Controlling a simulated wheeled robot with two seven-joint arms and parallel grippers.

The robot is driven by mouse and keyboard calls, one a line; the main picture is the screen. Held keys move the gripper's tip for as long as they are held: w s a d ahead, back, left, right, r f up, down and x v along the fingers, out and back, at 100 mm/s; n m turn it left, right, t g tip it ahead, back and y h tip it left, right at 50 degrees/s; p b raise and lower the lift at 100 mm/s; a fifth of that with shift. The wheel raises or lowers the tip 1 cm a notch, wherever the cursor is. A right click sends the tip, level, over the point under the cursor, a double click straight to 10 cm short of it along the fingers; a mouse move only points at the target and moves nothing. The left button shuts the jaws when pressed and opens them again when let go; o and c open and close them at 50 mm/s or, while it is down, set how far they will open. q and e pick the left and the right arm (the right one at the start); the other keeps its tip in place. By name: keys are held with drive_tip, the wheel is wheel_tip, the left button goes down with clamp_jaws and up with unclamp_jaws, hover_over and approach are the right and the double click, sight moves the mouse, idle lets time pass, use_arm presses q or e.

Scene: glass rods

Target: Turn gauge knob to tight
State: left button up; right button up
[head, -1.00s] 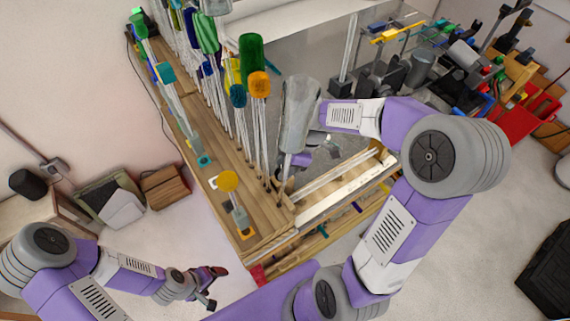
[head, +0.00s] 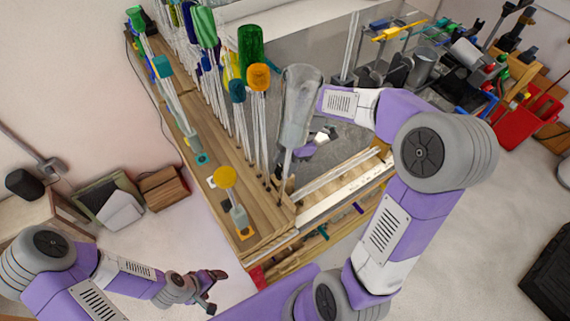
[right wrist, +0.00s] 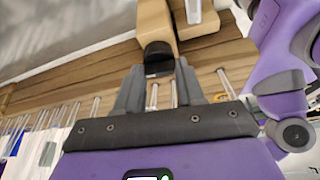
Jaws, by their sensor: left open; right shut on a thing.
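In the right wrist view, a black round knob (right wrist: 158,57) sits on the end of a pale wooden block (right wrist: 155,22). My right gripper (right wrist: 158,78) has one finger on each side of the knob and is shut on it. No tight mark or pointer on the knob can be made out. My left gripper (head: 210,290) is open and empty at the lower left, away from the bench.
A wooden rack (head: 222,165) holds many upright glass rods with coloured tops, close to my right gripper. A red crate (head: 520,112) and tools are at the right. The floor in front is clear.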

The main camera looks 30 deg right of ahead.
drive_tip(key=shift+w+n+g, duration=0.15)
drive_tip(key=shift+n+g, duration=0.25)
drive_tip(key=shift+n, duration=0.4)
drive_tip(key=shift+r, duration=0.1)
drive_tip(key=o, duration=1)
drive_tip(key=shift+o, duration=0.2)
drive_tip(key=v, duration=0.7)
drive_tip(key=shift+r, duration=0.25)
drive_tip(key=shift+d, duration=0.1)
